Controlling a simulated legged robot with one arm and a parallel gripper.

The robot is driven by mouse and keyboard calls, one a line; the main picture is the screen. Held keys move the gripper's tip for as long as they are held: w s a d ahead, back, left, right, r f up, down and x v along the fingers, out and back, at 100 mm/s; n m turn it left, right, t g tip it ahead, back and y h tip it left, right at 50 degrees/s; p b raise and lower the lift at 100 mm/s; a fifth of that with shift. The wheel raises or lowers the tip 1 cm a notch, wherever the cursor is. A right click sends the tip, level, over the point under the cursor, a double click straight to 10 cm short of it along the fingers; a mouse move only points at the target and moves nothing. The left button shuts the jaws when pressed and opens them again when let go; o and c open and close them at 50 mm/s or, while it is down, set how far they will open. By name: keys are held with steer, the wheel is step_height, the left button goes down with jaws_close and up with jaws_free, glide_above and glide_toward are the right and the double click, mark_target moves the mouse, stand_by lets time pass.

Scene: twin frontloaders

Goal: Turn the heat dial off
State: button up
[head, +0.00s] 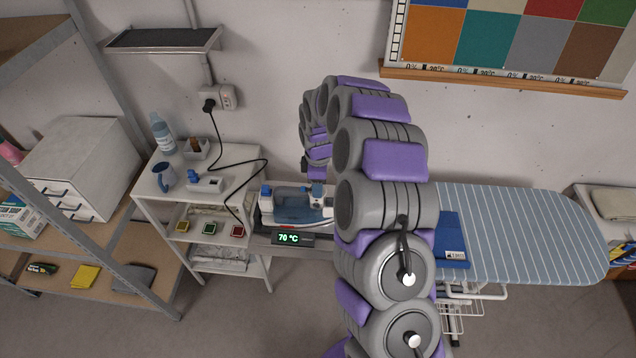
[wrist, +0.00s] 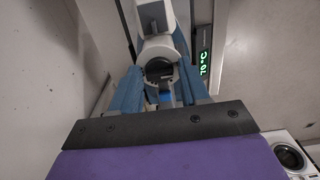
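The blue and white iron (head: 290,205) rests at the left end of the ironing board. A display (head: 290,239) below it reads 70 °C; it also shows in the wrist view (wrist: 204,63). In the wrist view, my gripper (wrist: 158,72) has its two blue fingers apart, one on each side of a white, rounded part of the iron (wrist: 157,48). A dark part, possibly the heat dial, lies between the fingers; I cannot tell whether they touch it. In the head view, my arm hides much of the iron's right side, and the fingers are not clear.
The striped ironing board (head: 530,230) stretches right, with a blue folded item (head: 452,240) on it. A white shelf cart (head: 200,205) with a mug (head: 164,177) and bottle (head: 162,134) stands left. A black cord (head: 240,165) runs from the wall socket (head: 219,98) towards the iron.

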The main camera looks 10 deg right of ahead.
steer(key=shift+o, duration=1)
steer(key=shift+r, duration=0.1)
step_height(320, 180, up, 17)
steer(key=s+a+r+m+b, duration=0.15)
steer(key=s+m+b, duration=0.4)
steer(key=s, duration=1.45)
steer(key=s+f+m+g+b, duration=0.1)
steer(key=s+f+m, duration=0.3)
steer(key=s, duration=0.7)
steer(key=s+d+f+m+b, duration=0.1)
steer(key=s+m, duration=0.4)
steer(key=s, duration=0.6)
step_height(320, 180, down, 3)
steer(key=shift+s+r+g+b, duration=0.2)
steer(key=shift+g+b, duration=0.2)
steer(key=shift+b, duration=0.5)
